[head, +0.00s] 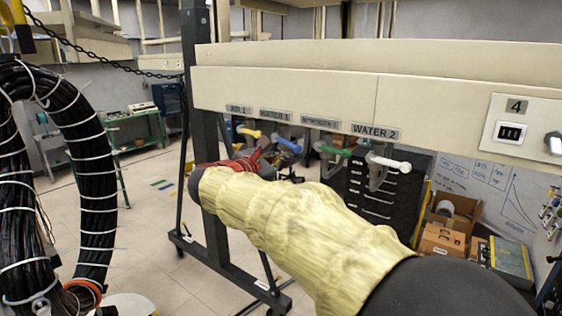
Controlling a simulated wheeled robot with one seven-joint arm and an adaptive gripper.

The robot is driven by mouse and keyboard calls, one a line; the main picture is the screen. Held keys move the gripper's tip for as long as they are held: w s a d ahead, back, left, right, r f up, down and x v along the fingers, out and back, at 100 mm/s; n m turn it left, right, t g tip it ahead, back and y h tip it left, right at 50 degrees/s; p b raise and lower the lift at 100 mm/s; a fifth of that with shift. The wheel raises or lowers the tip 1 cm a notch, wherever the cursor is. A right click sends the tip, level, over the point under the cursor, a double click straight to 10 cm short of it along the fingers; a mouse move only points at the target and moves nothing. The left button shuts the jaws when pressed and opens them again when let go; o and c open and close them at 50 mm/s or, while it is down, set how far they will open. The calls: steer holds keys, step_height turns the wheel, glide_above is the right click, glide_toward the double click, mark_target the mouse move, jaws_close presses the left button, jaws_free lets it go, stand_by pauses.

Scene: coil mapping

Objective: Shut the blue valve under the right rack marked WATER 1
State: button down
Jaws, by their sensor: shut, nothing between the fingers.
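The blue valve handle (287,144) hangs under the rack below the plate reading WATER 1 (275,116). It slopes down to the right. My gripper (262,150) is red and dark, at the end of my pale yellow sleeved arm. It is shut and empty, just left of and slightly below the blue handle in the picture. Whether its tips touch the valve cannot be told.
A yellow handle (249,132) is close on the left; a green handle (335,151) and a white handle (388,163) are on the right. The beige rack (290,88) overhangs them. A dark post (199,120) and black cable bundle (85,150) stand left.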

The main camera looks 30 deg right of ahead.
steer(key=shift+s+d+r, duration=0.1)
steer(key=shift+s+r, duration=0.15)
steer(key=shift+r, duration=0.25)
stand_by(0.5)
